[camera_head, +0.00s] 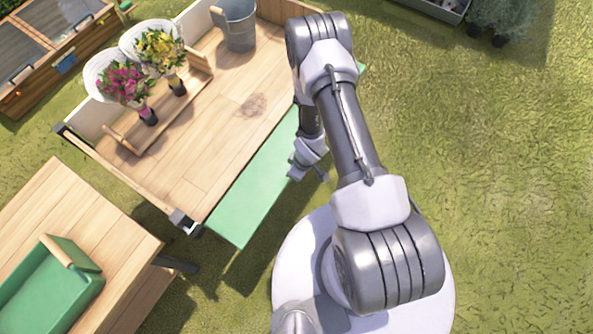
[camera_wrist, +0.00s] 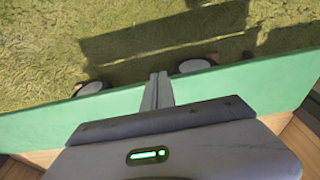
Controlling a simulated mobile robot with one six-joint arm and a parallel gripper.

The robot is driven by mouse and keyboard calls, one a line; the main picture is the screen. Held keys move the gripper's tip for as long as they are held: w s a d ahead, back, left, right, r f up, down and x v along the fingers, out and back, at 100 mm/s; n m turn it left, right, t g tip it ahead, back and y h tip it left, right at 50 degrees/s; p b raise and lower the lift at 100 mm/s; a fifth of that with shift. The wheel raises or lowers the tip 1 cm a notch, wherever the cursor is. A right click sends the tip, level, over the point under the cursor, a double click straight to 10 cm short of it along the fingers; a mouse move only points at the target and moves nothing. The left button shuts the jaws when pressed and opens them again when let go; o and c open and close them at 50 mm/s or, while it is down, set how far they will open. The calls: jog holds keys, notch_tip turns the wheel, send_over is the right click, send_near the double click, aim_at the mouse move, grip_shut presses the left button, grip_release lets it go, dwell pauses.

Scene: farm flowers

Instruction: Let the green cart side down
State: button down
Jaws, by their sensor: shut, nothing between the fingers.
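The cart (camera_head: 232,128) has a pale wooden bed. Its green side (camera_head: 258,190) extends outward beyond the bed's near right edge, leaving that edge unblocked; its exact angle is hard to tell. It spans the wrist view (camera_wrist: 60,122) as a green band with grass beyond it. My gripper (camera_head: 322,174) is over the green side's outer part, seen in the head view. In the wrist view its fingers (camera_wrist: 158,85) are together and empty, reaching across the panel towards its edge. Whether they touch the panel cannot be told. My arm hides the panel's far part.
Two wrapped bouquets, pink (camera_head: 124,84) and yellow (camera_head: 160,50), stand on the cart by a wooden holder. A metal bucket (camera_head: 238,25) is at the back. A wooden table (camera_head: 120,235) with a green tray (camera_head: 50,285) is at lower left. Grass at right is open.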

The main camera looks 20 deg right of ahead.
jog(key=shift+f, duration=0.35)
dwell(0.3)
